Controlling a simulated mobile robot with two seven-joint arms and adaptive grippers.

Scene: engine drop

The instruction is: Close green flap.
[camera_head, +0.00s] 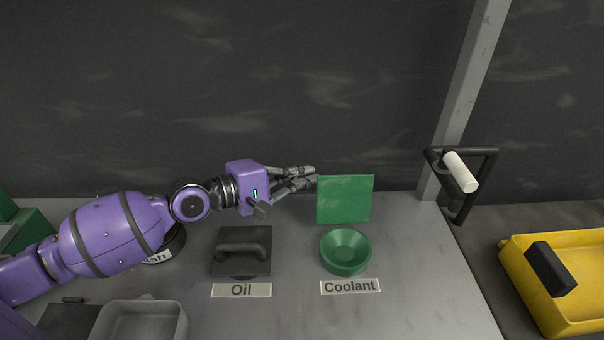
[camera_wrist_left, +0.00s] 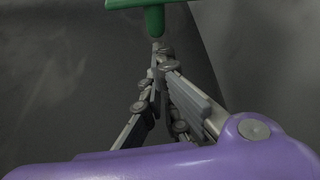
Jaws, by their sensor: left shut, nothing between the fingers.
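The green flap (camera_head: 345,199) stands upright behind the round green coolant opening (camera_head: 346,251), which lies uncovered above a label reading "Coolant". My left gripper (camera_head: 314,175) is shut and empty, its fingertips at the flap's upper left edge. I cannot tell whether they touch it. In the left wrist view the shut fingers (camera_wrist_left: 162,58) point at a green part of the flap (camera_wrist_left: 152,16) at the top of the picture. My right gripper is not in view.
A dark closed lid with a handle (camera_head: 241,251) sits above the "Oil" label. A grey bin (camera_head: 140,322) stands at the front left. A yellow tray (camera_head: 562,280) is at the right. A white-handled black bracket (camera_head: 460,172) hangs by a grey post (camera_head: 462,110).

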